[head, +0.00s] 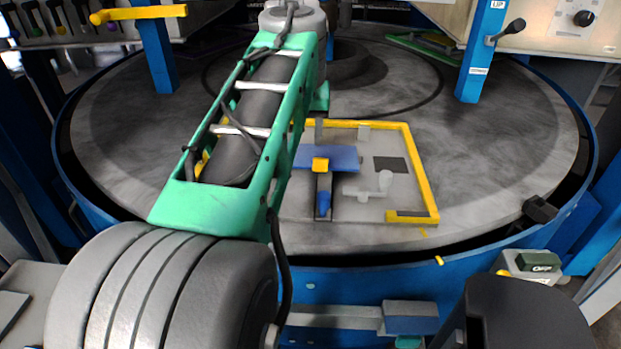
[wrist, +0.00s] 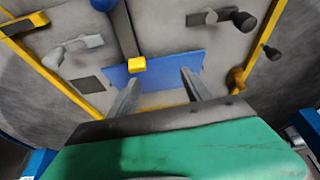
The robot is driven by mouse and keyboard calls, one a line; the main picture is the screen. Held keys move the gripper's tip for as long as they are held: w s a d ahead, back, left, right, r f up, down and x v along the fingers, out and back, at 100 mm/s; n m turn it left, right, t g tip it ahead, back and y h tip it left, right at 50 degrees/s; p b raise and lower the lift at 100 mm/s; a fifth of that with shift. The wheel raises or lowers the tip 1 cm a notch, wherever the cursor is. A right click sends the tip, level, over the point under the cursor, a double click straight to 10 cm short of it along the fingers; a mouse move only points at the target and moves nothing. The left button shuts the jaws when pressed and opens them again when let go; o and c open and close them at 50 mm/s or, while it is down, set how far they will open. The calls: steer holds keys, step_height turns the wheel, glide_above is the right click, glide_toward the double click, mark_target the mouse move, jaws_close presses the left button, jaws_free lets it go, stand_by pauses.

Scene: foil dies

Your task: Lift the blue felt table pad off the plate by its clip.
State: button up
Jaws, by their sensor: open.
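The blue felt table pad (head: 341,157) lies flat on a grey plate (head: 400,205) edged in yellow, in the middle of the head view. A yellow clip (head: 320,165) sits at the pad's edge, over a dark grey bar. In the wrist view the pad (wrist: 182,66) and the clip (wrist: 137,64) show just beyond my gripper (wrist: 157,80). Its two fingers are apart and empty, one on either side below the clip in the picture.
A grey crank-like part (head: 378,184) and a dark square (head: 391,164) are right of the pad. A blue knob (head: 323,203) stands at the near end of the bar. Blue posts (head: 484,50) rise at the table's back. The round table (head: 500,150) is clear to the right.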

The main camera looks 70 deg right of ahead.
mark_target(320, 159)
steer(key=shift+m, duration=0.4)
steer(key=s+d+f, duration=0.1)
steer(key=f, duration=0.1)
steer(key=s+d+f+b, duration=0.1)
steer(key=f, duration=0.2)
steer(key=s+d+f, duration=0.1)
steer(key=f, duration=0.1)
steer(key=shift+s+d+f, duration=0.2)
steer(key=shift+s+d, duration=0.15)
steer(key=shift+d, duration=0.05)
jaws_close()
